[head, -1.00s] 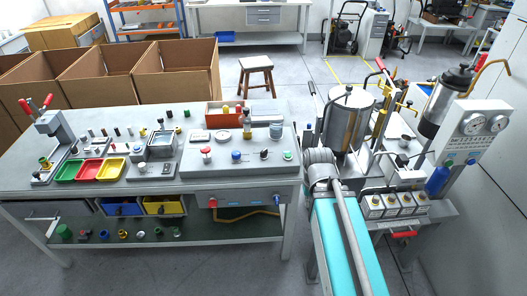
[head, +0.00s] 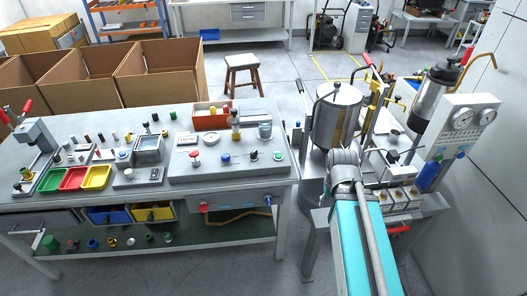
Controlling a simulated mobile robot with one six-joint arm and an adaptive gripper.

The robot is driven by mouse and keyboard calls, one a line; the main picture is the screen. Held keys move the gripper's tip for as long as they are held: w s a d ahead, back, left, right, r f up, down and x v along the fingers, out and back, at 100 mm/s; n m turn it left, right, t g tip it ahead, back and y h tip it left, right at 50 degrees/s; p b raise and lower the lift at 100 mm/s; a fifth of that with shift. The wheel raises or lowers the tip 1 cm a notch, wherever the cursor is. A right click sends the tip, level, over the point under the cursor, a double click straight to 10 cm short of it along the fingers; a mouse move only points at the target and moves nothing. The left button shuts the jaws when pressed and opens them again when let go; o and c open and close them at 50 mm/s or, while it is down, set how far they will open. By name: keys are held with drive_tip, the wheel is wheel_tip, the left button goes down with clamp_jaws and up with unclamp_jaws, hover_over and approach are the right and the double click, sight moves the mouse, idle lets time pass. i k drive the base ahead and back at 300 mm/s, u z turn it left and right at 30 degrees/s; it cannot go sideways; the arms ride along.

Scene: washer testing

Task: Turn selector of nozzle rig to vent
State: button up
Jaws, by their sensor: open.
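The likely nozzle rig is the bench setup at right, with a white gauge panel (head: 472,112) carrying two round dials and a blue bottle (head: 430,172) below it. A row of small boxes with knobs (head: 414,196) sits along the rig's front edge, partly hidden by my arm. I cannot tell which part is the selector, or read its labels or setting. My turquoise arm with its grey joint (head: 345,160) reaches up from the bottom, in front of the rig's left part. My gripper cannot be made out; it seems hidden behind the arm.
At left, a grey workbench (head: 130,190) holds trays and a button panel (head: 228,168). A stool (head: 242,68) stands behind.

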sight(253, 155)
drive_tip(key=z, duration=0.25)
drive_tip(key=k, duration=1.05)
drive_tip(key=u, duration=0.65)
drive_tip(key=i, duration=1.05)
